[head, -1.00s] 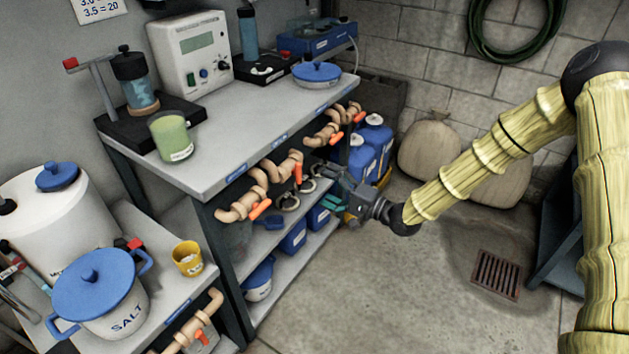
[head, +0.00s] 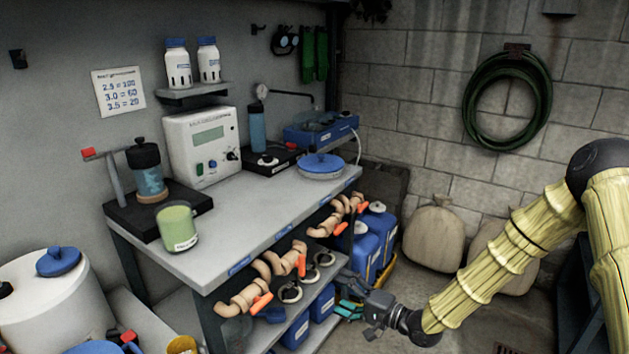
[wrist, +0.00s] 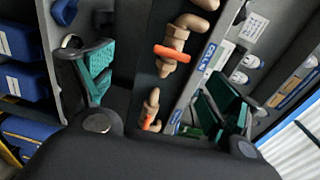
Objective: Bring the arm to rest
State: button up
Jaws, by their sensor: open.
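My gripper (head: 350,296) is at the end of my arm, beside the front of the grey workbench (head: 262,222) and low, near its shelf edge. In the wrist view my gripper (wrist: 155,95) has its two green-padded fingers spread wide, with nothing between them in its grasp. Beyond the fingers are tan pipe fittings with orange handles (wrist: 171,53). In the head view the arm comes in from the right edge and slopes down to the gripper. Whether the fingers touch the bench cannot be told.
Tan pipes with orange valves (head: 262,302) stick out from the bench front. Blue containers (head: 366,255) stand at its far end. Sacks (head: 433,238) lean on the back wall below a green hose (head: 508,140). A green jar (head: 177,229) and a blue-lidded pan (head: 321,166) stand on the bench.

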jog(key=s+d+f+n+g+h+p, duration=0.3)
jog(key=s+f+g+h+p, duration=0.35)
jog(key=s+f, duration=1.25)
jog(key=s+d+n+g+h, duration=0.2)
jog(key=s+d, duration=0.3)
jog(key=s, duration=0.7)
jog(key=s+d+n+g+h+p, duration=0.1)
jog(key=s+d+h, duration=0.4)
jog(key=s, duration=0.7)
jog(key=shift+r+n+g, duration=0.25)
jog(key=shift+n+g, duration=0.2)
jog(key=shift+n, duration=0.05)
